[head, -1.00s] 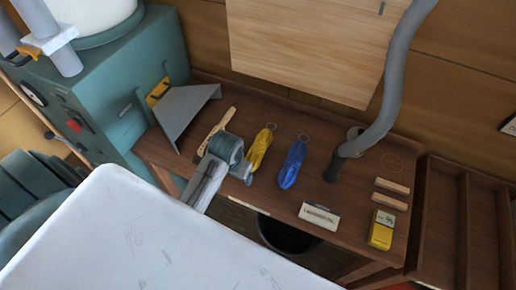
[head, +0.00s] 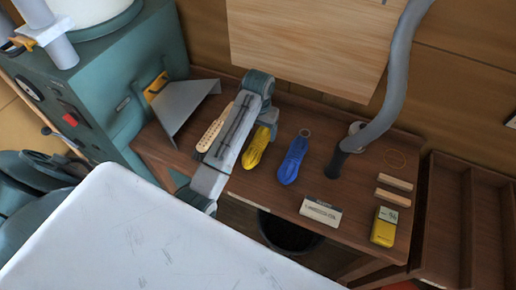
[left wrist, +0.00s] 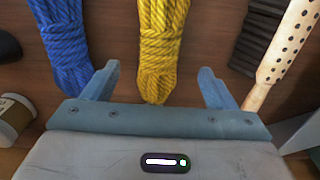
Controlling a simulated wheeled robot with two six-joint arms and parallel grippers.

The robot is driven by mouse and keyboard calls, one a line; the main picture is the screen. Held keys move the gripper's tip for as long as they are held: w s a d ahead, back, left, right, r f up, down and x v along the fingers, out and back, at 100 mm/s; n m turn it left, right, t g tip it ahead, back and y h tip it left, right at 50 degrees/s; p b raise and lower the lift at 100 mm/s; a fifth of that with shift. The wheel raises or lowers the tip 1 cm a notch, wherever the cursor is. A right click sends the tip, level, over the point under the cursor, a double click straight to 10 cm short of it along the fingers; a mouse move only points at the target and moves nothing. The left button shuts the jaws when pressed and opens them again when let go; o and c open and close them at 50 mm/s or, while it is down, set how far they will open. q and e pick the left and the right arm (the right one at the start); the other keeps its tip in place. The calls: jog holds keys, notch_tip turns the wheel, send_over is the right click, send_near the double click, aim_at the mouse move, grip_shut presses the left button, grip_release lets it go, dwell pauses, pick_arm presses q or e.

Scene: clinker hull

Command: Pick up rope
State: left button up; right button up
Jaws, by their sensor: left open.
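Two bundled ropes lie on the brown wooden bench (head: 345,190): a yellow rope (head: 256,149) and a blue rope (head: 292,161) to its right. The task does not say which rope. My left gripper (head: 264,112) is over the far part of the yellow rope in the head view, and my arm hides some of that rope. In the left wrist view the open jaws (left wrist: 158,75) stand apart on either side of the yellow rope (left wrist: 162,45), empty. The blue rope (left wrist: 70,45) is outside them, to the left. My right gripper is not in view.
A perforated strip (head: 214,128) lies left of the yellow rope, partly behind my arm. A grey hose (head: 384,115), small labelled box (head: 320,212), wooden strips (head: 392,190) and yellow meter (head: 384,228) stand right. A grey metal sheet (head: 183,108) is at left.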

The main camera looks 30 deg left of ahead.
aim_at(258, 140)
pick_arm(q)
jog(key=shift+f, duration=0.95)
jog(key=f+p, duration=0.1)
jog(key=f, duration=0.1)
jog(key=f+p, duration=0.2)
jog(key=shift+s+f, duration=0.1)
jog(key=shift+s, duration=0.3)
jog(key=shift+w+f, duration=0.1)
jog(key=shift+f, duration=0.4)
jog(key=c, duration=1.2)
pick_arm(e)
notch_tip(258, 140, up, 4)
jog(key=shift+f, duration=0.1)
pick_arm(q)
jog(key=shift+r, duration=0.15)
